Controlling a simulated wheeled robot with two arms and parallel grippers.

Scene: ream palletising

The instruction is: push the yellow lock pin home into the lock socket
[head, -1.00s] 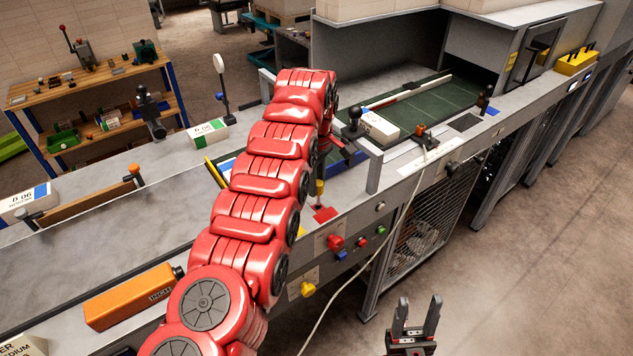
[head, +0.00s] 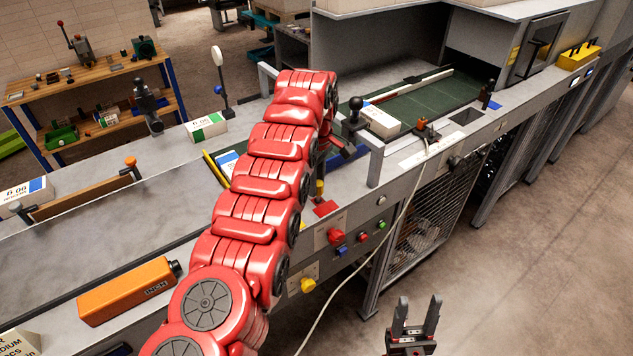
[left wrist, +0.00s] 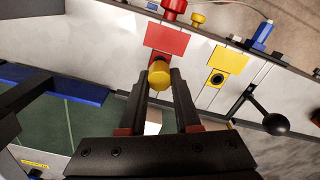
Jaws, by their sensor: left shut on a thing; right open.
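The yellow lock pin (left wrist: 160,73) is held between the fingertips of my left gripper (left wrist: 160,88) in the left wrist view. Its round yellow end shows beside a red plate (left wrist: 165,38) on the grey bench. In the head view the yellow pin (head: 319,187) stands just above the red plate (head: 325,208), under my red left arm. I cannot tell which hole is the lock socket or how deep the pin sits, as the pin and fingers cover that spot. My right gripper (head: 416,318) is open and empty, in front of the bench over the floor.
A yellow plate with a dark hole (left wrist: 217,79) and a black ball-ended lever (left wrist: 275,124) lie beside the red plate. A red button (head: 336,237) and other controls are on the bench front. A white cable (head: 375,258) hangs down. A grey post (head: 375,165) stands nearby.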

